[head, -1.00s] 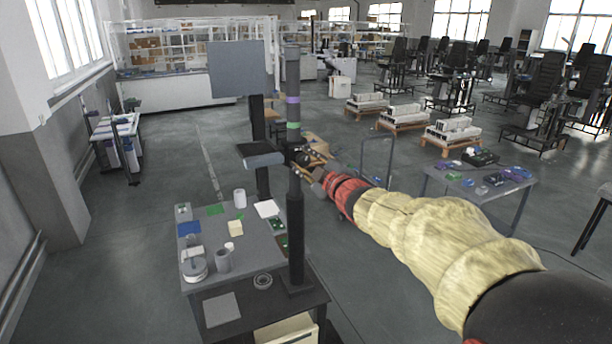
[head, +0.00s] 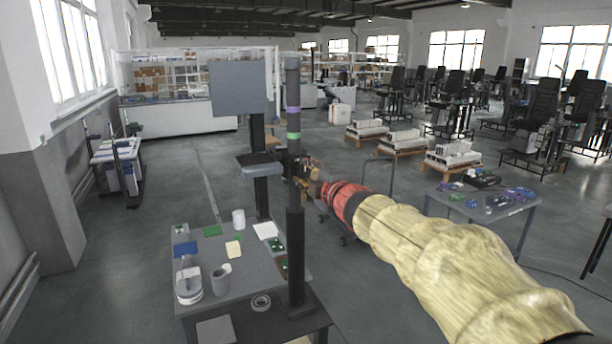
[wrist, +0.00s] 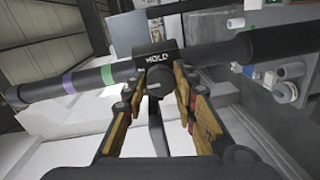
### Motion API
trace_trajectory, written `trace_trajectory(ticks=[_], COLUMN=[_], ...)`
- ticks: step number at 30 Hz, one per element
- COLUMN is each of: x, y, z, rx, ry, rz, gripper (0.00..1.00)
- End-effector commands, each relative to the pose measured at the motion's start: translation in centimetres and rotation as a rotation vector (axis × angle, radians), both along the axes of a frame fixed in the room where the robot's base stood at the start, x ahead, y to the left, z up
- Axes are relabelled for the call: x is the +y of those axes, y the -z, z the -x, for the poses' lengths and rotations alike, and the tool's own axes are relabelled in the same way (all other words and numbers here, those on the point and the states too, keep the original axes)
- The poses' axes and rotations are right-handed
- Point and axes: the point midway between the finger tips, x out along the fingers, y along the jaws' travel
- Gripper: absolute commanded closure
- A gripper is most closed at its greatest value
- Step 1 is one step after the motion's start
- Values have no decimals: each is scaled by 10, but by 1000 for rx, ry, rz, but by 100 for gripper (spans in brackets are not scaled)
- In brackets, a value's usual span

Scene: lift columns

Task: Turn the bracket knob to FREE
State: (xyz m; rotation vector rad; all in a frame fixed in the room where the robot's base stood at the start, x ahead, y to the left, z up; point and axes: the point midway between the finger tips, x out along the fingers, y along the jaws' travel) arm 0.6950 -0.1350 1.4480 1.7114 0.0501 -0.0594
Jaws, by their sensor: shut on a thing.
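The lift column (head: 293,84) stands upright at the worktable, with a purple and a green band. A dark bracket (head: 289,168) is on it below the green band. In the wrist view the column (wrist: 220,53) runs slantwise, and the bracket (wrist: 149,49) shows the word HOLD. My gripper (wrist: 157,86) is shut on the knob, one finger on each side. Where the knob points is not clear. In the head view my gripper (head: 304,170) reaches the bracket from the right; its fingertips are hard to make out.
A grey screen (head: 238,88) and a small shelf (head: 259,168) stand just left of the column. The worktable (head: 216,262) below holds cups, cards and small parts. A second table (head: 520,212) is at the right, behind my arm. Open floor lies at the left.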

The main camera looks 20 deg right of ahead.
Motion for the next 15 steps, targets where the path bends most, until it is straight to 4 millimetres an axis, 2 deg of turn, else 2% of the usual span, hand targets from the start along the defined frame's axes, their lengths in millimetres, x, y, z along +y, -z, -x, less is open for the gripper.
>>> trace_trajectory(ticks=[9,10,15], x=[0,0,0], y=[-1,-1,-1], z=[0,0,0], rx=[-1,-1,-1], ry=[0,0,0], rz=[1,1,0], gripper=[98,71,61])
